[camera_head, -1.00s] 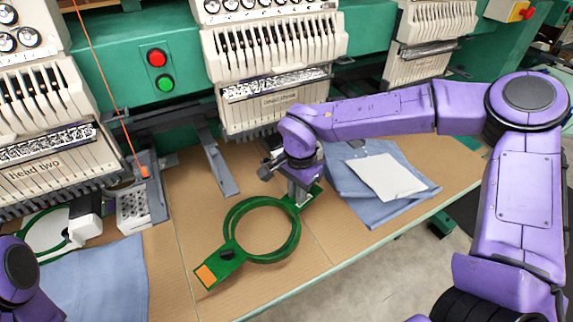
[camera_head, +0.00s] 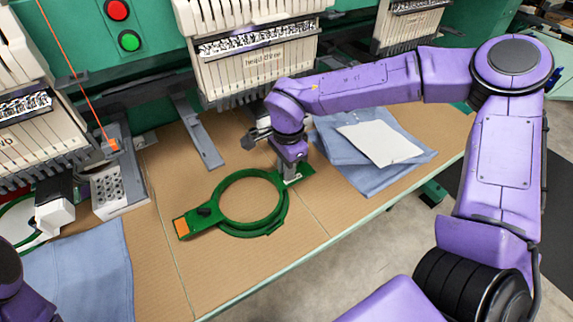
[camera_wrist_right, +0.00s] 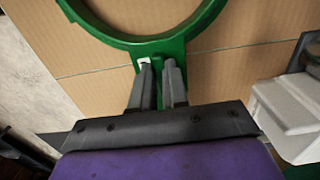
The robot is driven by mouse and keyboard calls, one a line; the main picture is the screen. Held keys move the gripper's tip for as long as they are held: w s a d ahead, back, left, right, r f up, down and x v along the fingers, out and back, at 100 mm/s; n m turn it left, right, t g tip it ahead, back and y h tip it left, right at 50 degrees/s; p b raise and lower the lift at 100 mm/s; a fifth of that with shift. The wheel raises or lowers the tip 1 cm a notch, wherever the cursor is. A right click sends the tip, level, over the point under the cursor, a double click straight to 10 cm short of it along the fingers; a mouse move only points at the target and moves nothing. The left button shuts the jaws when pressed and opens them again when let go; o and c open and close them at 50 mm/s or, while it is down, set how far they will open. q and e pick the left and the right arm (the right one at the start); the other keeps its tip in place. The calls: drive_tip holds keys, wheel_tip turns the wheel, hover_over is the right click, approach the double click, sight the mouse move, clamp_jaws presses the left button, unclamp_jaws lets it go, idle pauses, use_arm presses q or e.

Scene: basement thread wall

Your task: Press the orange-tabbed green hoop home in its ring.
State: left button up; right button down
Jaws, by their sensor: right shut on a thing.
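The green hoop (camera_head: 224,186) has an orange tab (camera_head: 182,228) at its left end, with a dark knob beside it. A second green ring (camera_head: 270,231) shows under the hoop's lower right edge; the two look slightly offset. I cannot tell how deep one sits in the other. My right gripper (camera_head: 289,181) points down and is shut on the green plate at the hoop's far right end. In the right wrist view, its two fingers (camera_wrist_right: 161,75) pinch that plate below the green band (camera_wrist_right: 140,46). My left gripper is out of view.
Embroidery heads stand behind the brown table (camera_head: 240,270). Folded blue cloth with a white sheet (camera_head: 380,144) lies right of the gripper. Blue cloth (camera_head: 85,275) and a perforated grey-white block (camera_head: 113,190) are at left. Bare table lies in front of the hoop.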

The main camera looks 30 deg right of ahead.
drive_tip(key=shift+f, duration=0.15)
drive_tip(key=shift+f+p, duration=0.1)
drive_tip(key=shift+p, duration=0.8)
idle(0.6)
idle(0.5)
drive_tip(key=c, duration=1.1)
unclamp_jaws()
drive_tip(key=shift+o, duration=0.2)
wheel_tip(320, 180, up, 10)
drive_tip(key=shift+d+r, duration=0.2)
